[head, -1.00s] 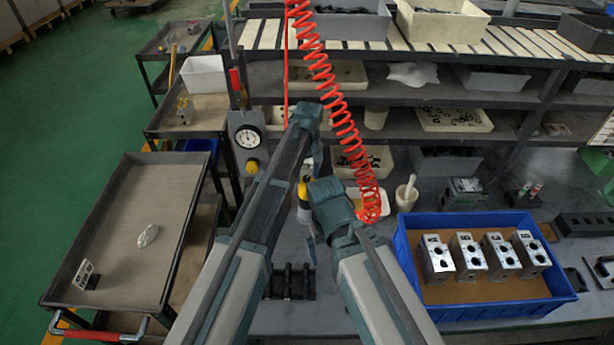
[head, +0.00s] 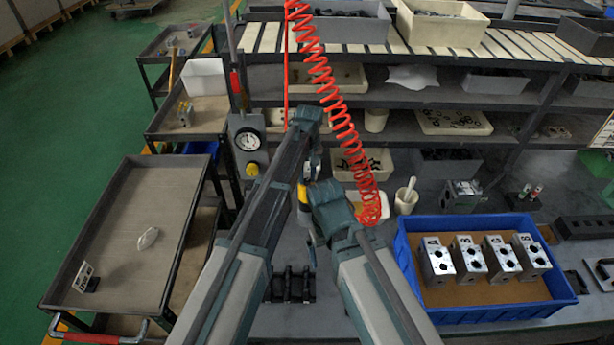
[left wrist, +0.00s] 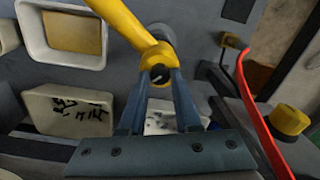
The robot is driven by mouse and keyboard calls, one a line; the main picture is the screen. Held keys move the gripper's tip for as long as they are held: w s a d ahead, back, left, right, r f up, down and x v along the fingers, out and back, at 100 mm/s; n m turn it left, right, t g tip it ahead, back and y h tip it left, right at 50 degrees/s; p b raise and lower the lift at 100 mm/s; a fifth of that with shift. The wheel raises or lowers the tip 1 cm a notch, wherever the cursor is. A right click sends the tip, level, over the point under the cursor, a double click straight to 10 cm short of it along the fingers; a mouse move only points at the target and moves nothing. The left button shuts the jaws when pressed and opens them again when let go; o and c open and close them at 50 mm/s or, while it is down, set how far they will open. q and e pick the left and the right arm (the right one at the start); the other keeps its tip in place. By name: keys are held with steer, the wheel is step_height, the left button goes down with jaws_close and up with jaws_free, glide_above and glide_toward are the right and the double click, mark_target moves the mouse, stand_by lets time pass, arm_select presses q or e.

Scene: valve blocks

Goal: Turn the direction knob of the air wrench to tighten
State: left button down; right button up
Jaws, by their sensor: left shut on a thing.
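The air wrench (left wrist: 125,25) shows as a yellow body in the left wrist view, running from the top left down to its end. A small dark round direction knob (left wrist: 160,73) sits at that end. My left gripper (left wrist: 160,80) has its two fingers closed on this knob, one on each side. In the head view a bit of the yellow wrench (head: 303,194) shows between my two arms, and my left gripper (head: 313,166) is just above it, mostly hidden by its arm. My right arm reaches in beside the wrench. Its fingers are hidden, so its grip cannot be told.
A red coiled hose (head: 340,110) hangs close to the arms. A blue tray (head: 480,312) with several metal valve blocks stands at the right. A pressure gauge (head: 249,139) stands left of my left arm. Parts bins fill the shelves behind.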

arm_select(q)
steer(key=m, duration=0.4)
steer(key=shift+m, duration=0.3)
steer(key=m, duration=0.3)
steer(key=shift+m, duration=0.3)
steer(key=m, duration=0.4)
steer(key=shift+m+t, duration=0.3)
steer(key=shift+m, duration=1.8)
steer(key=c, duration=0.6)
jaws_free()
steer(key=shift+r, duration=0.1)
